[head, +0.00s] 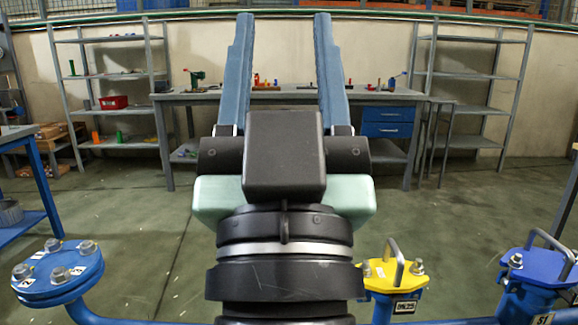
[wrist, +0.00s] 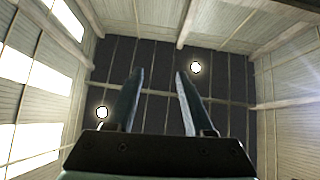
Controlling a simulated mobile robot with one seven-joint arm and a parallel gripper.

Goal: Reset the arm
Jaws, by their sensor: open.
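My gripper (head: 284,30) stands upright in the middle of the head view, its two blue fingers pointing up and well apart. Nothing is between the fingers. In the wrist view my gripper (wrist: 157,75) also shows open and empty, with the ceiling and bright windows behind it. My wrist and the gripper's dark body hide the middle of the workbench and part of the floor in the head view.
Blue pipework with a bolted flange (head: 58,272) is at lower left. A yellow valve cap (head: 394,274) and a blue one (head: 543,264) with handles are at lower right. A workbench (head: 400,94) and shelves (head: 110,75) stand along the far wall. Green floor between is clear.

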